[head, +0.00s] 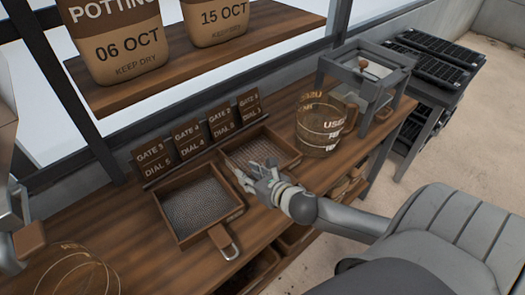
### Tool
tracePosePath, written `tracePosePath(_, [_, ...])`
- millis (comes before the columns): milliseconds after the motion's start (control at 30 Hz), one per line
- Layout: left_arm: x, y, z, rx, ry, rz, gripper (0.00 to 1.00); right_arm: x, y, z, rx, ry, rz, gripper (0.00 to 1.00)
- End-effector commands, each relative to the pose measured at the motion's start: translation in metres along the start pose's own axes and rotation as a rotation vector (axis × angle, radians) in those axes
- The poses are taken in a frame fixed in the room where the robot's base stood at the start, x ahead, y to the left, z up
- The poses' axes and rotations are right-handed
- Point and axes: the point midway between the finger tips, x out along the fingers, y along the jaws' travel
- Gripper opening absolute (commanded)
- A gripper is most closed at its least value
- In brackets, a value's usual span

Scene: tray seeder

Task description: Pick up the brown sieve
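A brown wooden-framed sieve (241,209) with grey mesh lies on the bench, its looped handle (225,241) pointing to the front. A second brown-framed sieve (292,163) lies to its right, partly hidden by my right gripper. My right gripper (257,172) is over the front left part of that second sieve, its fingers apart. I cannot tell whether it touches the frame, and that sieve's handle is not visible. A grey part that seems to be my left gripper (14,222) is at the left edge, mostly cut off, near a small brown piece (29,240).
A rack of brown gate and dial cards (189,138) stands behind the sieves. A wire-banded round container (319,128) and a grey-framed stand (362,80) are at the right. Another round container (75,273) is front left. A shelf (190,62) with bags hangs above.

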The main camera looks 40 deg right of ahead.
Motion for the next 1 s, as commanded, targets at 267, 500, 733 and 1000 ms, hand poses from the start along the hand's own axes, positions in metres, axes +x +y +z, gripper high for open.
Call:
tracePosePath(267, [-0.007,-0.003,-0.023,-0.001,0.035,-0.004,0.4,0.037,0.004,0.001,0.001,0.0,-0.002,0.32])
tracePosePath(500, [-0.008,-0.004,-0.019,-0.001,0.029,-0.005,0.4,0.047,0.005,0.0,0.0,0.001,0.001,0.32])
tracePosePath(733, [-0.007,-0.003,-0.011,-0.001,0.017,-0.003,0.4,0.047,0.004,0.0,0.0,0.001,0.001,0.21])
tracePosePath(1000, [-0.007,-0.003,-0.01,0.0,0.015,-0.003,0.4,0.047,0.004,-0.001,0.0,0.001,0.001,0.0])
